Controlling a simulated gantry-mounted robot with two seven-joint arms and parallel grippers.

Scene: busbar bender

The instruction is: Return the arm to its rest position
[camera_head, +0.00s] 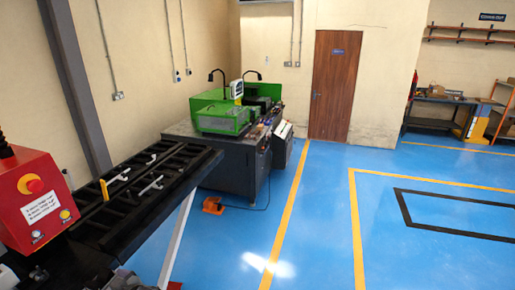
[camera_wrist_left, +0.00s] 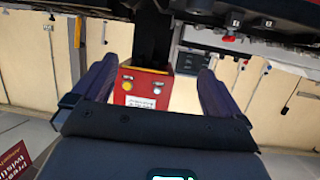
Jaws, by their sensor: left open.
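In the left wrist view my left gripper (camera_wrist_left: 156,66) is open, its two dark fingers wide apart with nothing held between them. In the head view a red control box (camera_head: 38,204) with a red-and-yellow button stands at the left edge. Dark parts show low at the left of the head view, but I cannot make out a gripper there. My right gripper is in neither view.
A long black bench (camera_head: 130,190) with rails and light metal clamps runs from the lower left. A green machine (camera_head: 222,118) stands on a grey cabinet (camera_head: 235,163) behind it. An orange foot pedal (camera_head: 213,205) lies on the floor. The blue floor at right is clear.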

